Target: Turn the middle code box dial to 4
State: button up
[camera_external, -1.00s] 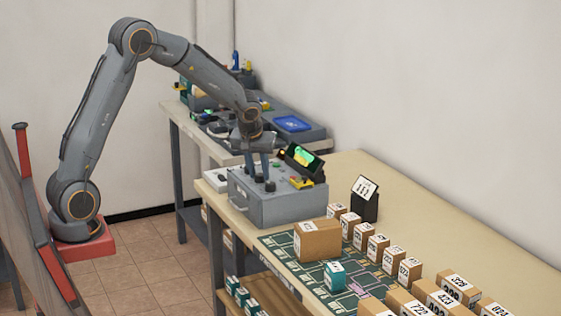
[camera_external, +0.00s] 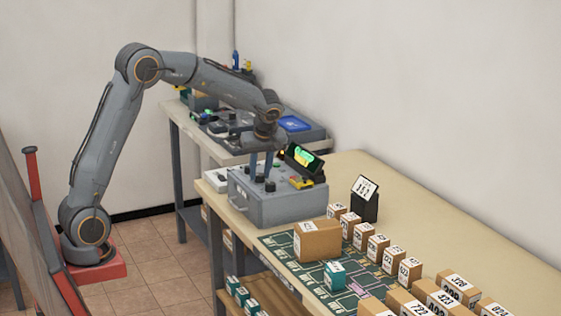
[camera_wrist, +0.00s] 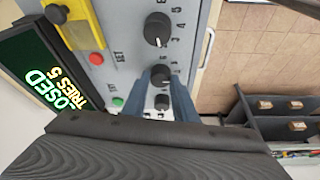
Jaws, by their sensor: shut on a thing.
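The grey code box (camera_external: 275,208) stands on the near end of the long bench. Its top carries three black dials in a row. In the wrist view the middle dial (camera_wrist: 160,75) sits between the tips of my gripper (camera_wrist: 159,82), which is shut on it from both sides. One outer dial (camera_wrist: 157,28) is clear of the fingers, with digits around it. The other outer dial (camera_wrist: 162,102) shows in the gap between the fingers. The middle dial's pointer setting is too small and covered to read. My gripper (camera_external: 262,175) points down at the box top in the external view.
A tilted display (camera_wrist: 55,75) with green text reading "CLOSED" and "TRIES 5" stands beside the dials. A red button (camera_wrist: 96,58), a green button (camera_wrist: 118,102) and a yellow part (camera_wrist: 80,22) are close by. Cartons, including a large one (camera_external: 318,242), stand on the bench.

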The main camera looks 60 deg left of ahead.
dwell(0.4)
jog(key=o, duration=1)
jog(key=shift+o, duration=0.2)
jog(key=v, duration=0.7)
jog(key=shift+d+r+b, duration=0.2)
jog(key=shift+r+b, duration=0.15)
jog(key=shift+b, duration=0.05)
jog(key=shift+s, duration=0.1)
jog(key=s+d+f+m+h, duration=0.1)
jog(key=s+d+f+m, duration=0.3)
jog(key=s, duration=0.5)
jog(key=s+d+f+m+h+p, duration=0.1)
jog(key=s+d+f+m+h, duration=0.1)
jog(key=s+d+f+m, duration=0.3)
jog(key=s+d+f+m+h+p, duration=0.1)
jog(key=s+d+f+m, duration=0.4)
jog(key=s, duration=0.9)
notch_tip(320, 180, down, 4)
jog(key=shift+f+m+g, duration=0.1)
jog(key=shift+m+g, duration=0.3)
jog(key=shift+m, duration=0.7)
